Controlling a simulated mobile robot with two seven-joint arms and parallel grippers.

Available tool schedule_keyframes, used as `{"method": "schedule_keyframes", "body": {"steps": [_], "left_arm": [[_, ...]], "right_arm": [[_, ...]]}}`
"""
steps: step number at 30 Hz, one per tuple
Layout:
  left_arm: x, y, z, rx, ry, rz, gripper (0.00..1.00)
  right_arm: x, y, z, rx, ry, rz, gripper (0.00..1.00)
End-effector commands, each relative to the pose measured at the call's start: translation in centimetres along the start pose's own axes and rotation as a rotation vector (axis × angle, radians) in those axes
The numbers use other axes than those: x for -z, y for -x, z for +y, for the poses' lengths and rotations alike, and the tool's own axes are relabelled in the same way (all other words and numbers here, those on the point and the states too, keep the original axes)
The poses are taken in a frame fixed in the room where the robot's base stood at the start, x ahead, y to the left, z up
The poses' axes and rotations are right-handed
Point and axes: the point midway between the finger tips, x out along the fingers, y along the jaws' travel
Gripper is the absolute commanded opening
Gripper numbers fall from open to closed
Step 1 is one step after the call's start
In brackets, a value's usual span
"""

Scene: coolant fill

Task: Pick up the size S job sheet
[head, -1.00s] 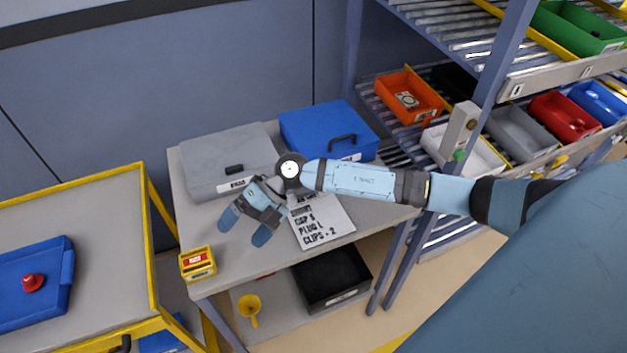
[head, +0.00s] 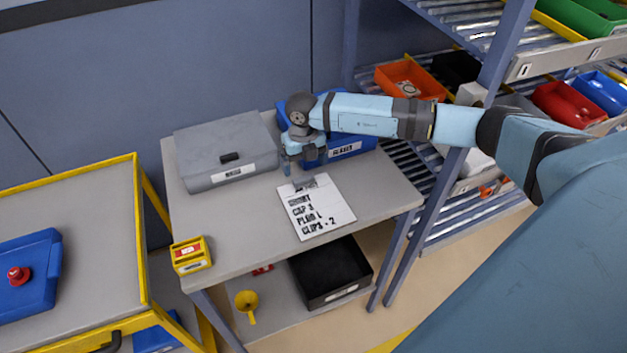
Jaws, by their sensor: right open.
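A white job sheet (head: 316,208) with black handwriting lies on the grey table (head: 240,245). The lines read roughly "CAP S", "PLUG L" and "CLIPS - 2"; the top line is too small to read surely. A dark clip shows at its upper edge. My right gripper (head: 302,168) is open and empty, pointing down just beyond the sheet's upper edge, in front of the blue case. I cannot tell its exact height above the table. My left gripper is not in view.
A grey case (head: 222,150) and a blue case (head: 352,138) stand at the table's back. A yellow box (head: 191,256) sits at the front left corner. A black bin (head: 330,275) and a yellow funnel (head: 246,303) are on the lower shelf. A rack with coloured bins (head: 565,104) stands right.

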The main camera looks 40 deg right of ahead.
Motion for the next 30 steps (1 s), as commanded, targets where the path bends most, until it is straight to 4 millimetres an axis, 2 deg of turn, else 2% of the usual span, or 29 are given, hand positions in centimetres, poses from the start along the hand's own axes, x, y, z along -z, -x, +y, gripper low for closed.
{"method": "schedule_keyframes", "body": {"steps": [5, 13, 21, 22, 23, 28, 29, 30], "left_arm": [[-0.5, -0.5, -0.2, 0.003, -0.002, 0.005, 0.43], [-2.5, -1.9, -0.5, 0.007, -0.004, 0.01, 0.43], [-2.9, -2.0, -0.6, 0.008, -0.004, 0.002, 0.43], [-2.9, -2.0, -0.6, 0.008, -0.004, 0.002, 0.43], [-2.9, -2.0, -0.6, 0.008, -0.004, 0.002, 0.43], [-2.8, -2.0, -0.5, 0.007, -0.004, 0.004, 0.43], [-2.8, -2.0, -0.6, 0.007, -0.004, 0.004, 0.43], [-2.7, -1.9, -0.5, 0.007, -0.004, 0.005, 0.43]], "right_arm": [[-0.1, -1.3, 0.1, -0.002, 0.001, -0.001, 0.94], [-0.4, -5.4, 0.3, -0.002, 0.0, 0.0, 0.94], [-0.4, -5.6, 0.3, -0.003, 0.001, -0.001, 0.94], [-0.4, -5.6, 0.3, -0.003, 0.001, -0.001, 0.91], [-0.4, -5.6, 0.3, -0.003, 0.001, -0.001, 0.84], [-0.4, -5.6, 0.3, -0.003, 0.0, -0.001, 0.45], [-0.4, -5.6, 0.3, -0.003, 0.0, -0.001, 0.4], [-0.4, -5.6, 0.3, -0.003, 0.0, -0.001, 0.4]]}}
